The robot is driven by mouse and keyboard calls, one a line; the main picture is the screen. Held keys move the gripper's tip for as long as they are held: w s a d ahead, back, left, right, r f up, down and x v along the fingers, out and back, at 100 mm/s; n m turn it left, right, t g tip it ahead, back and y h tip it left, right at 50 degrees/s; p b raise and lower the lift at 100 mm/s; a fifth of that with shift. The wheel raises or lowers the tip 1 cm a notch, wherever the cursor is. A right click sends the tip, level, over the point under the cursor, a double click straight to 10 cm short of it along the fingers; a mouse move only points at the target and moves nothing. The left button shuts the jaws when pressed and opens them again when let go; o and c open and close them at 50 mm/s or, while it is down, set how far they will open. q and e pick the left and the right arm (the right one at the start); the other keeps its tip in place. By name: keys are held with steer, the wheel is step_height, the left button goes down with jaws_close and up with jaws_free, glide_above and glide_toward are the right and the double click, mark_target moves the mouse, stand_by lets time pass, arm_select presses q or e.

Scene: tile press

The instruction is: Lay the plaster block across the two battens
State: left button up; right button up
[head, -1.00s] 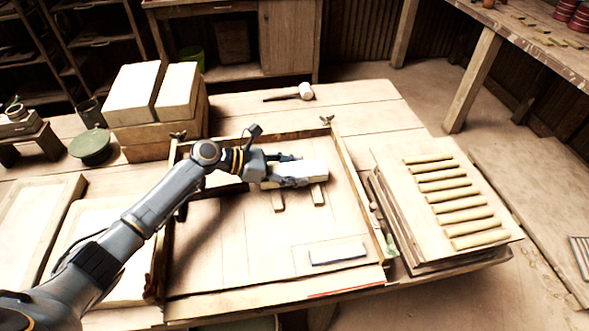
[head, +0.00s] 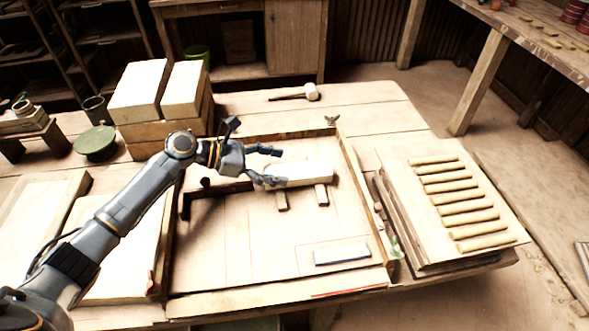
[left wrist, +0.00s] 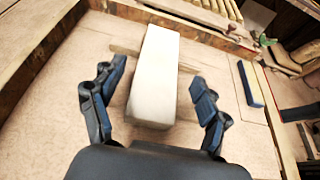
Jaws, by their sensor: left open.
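The plaster block (head: 303,173), a pale long bar, lies across the two battens inside the shallow wooden frame. The near ends of the left batten (head: 282,200) and the right batten (head: 321,195) stick out from under it; their middles are hidden. My left gripper (head: 268,166) is open and empty at the block's left end, apart from it. In the left wrist view, the block (left wrist: 157,75) lies ahead between the spread fingers (left wrist: 157,98), with gaps on both sides. A batten (left wrist: 125,48) shows beyond, partly covered by the block. My right gripper is out of view.
The frame's wooden wall (head: 362,200) runs along the right side. A blue-and-white bar (head: 342,254) lies near the front. A stack of boards with several rolls (head: 462,205) stands at right, pale blocks (head: 138,90) at back left, a mallet (head: 311,91) behind.

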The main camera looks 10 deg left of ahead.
arm_select(q)
steer(key=v, duration=0.6)
stand_by(0.3)
